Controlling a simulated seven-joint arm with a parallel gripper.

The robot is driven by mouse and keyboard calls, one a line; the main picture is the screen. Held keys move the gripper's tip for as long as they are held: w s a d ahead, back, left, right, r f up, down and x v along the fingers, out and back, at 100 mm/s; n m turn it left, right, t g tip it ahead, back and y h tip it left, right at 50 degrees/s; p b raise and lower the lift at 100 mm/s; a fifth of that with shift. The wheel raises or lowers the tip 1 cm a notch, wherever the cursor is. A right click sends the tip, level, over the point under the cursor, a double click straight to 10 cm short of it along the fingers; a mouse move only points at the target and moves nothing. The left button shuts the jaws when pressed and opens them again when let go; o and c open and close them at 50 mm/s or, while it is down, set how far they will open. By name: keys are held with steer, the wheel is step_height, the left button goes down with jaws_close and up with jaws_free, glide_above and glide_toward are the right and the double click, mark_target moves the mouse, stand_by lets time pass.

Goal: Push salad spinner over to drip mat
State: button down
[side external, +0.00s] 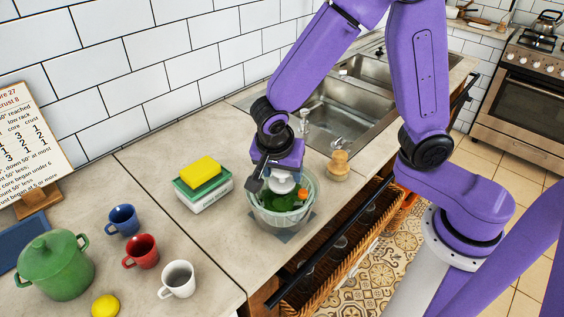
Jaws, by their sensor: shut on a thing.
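The salad spinner (268,216) is a clear greenish bowl with green leaves and an orange piece inside. It stands upright on the counter near its front edge. A flat grey-blue mat (289,237), which looks like the drip mat, shows under and in front of the spinner. How much of the spinner's base rests on it is hidden. My gripper (279,180) points down at the top of the spinner and is shut on its pale knob. The fingertips are partly hidden by the wrist and the knob.
A yellow sponge (201,170) lies on a green and white box left of the spinner. A wooden-topped jar (339,165) stands to its right, before the sink (340,115). Blue, red and white mugs (178,279) and a green pot (55,265) stand at left.

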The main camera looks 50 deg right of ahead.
steer(key=shift+s+a, duration=0.2)
steer(key=shift+c, duration=0.9)
jaws_free()
steer(key=v, duration=1.7)
steer(key=shift+r, duration=0.2)
steer(key=shift+s, duration=0.15)
steer(key=s+d+f+n+g+y, duration=0.1)
steer(key=s+d+f+n+y, duration=0.1)
steer(key=s+d+f+n, duration=0.2)
steer(key=s+d+f+n+y, duration=0.2)
steer(key=s+d+f+n, duration=0.3)
steer(key=n, duration=1.6)
steer(key=s+d, duration=0.5)
steer(key=s, duration=0.2)
steer(key=shift+f+g, duration=0.15)
steer(key=shift+g, duration=0.25)
